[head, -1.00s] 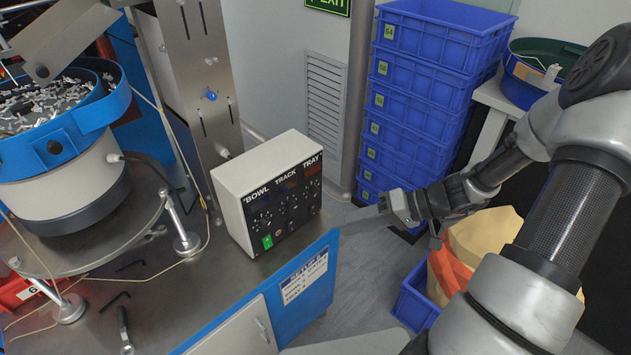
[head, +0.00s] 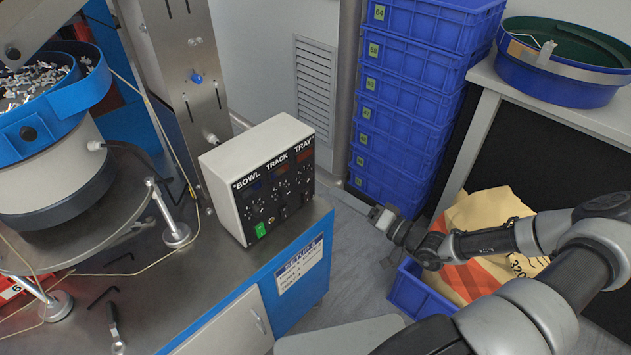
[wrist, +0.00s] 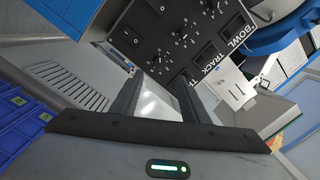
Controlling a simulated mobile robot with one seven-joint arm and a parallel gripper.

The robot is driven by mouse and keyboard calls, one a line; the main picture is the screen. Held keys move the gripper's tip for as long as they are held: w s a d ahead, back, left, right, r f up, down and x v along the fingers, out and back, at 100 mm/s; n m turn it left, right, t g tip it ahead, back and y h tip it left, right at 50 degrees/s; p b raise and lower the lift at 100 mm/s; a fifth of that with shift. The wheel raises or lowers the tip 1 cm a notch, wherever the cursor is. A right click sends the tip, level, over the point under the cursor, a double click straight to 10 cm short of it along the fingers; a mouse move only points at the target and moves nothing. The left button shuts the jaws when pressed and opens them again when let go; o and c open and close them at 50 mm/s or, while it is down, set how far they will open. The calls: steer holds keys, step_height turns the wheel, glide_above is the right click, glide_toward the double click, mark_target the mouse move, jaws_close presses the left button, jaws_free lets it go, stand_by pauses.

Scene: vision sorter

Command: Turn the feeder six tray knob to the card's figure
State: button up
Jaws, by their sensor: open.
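The control box (head: 240,150) stands on the bench corner, its dark front panel marked BOWL, TRACK and TRAY. Small knobs sit in columns under these words; those under TRAY (head: 303,174) are at the right end, their settings too small to read. The panel (wrist: 165,40) also shows turned in the wrist view, where a finger partly covers its TRAY end. A white printed card (head: 300,268) is on the blue cabinet side below; its figures are unreadable. My gripper (head: 377,214) is open and empty, right of the box and apart from it. Its fingers (wrist: 158,88) point toward the panel.
A bowl feeder (head: 50,150) full of small parts stands left on the steel bench (head: 150,300). Blue crates (head: 405,115) are stacked behind my gripper. A blue bin (head: 418,290) with a paper sack (head: 475,225) is below my arm. Open space lies right of the box.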

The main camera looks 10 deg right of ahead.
mark_target(310, 178)
steer(key=x, duration=1)
steer(key=shift+a, duration=0.1)
jaws_close()
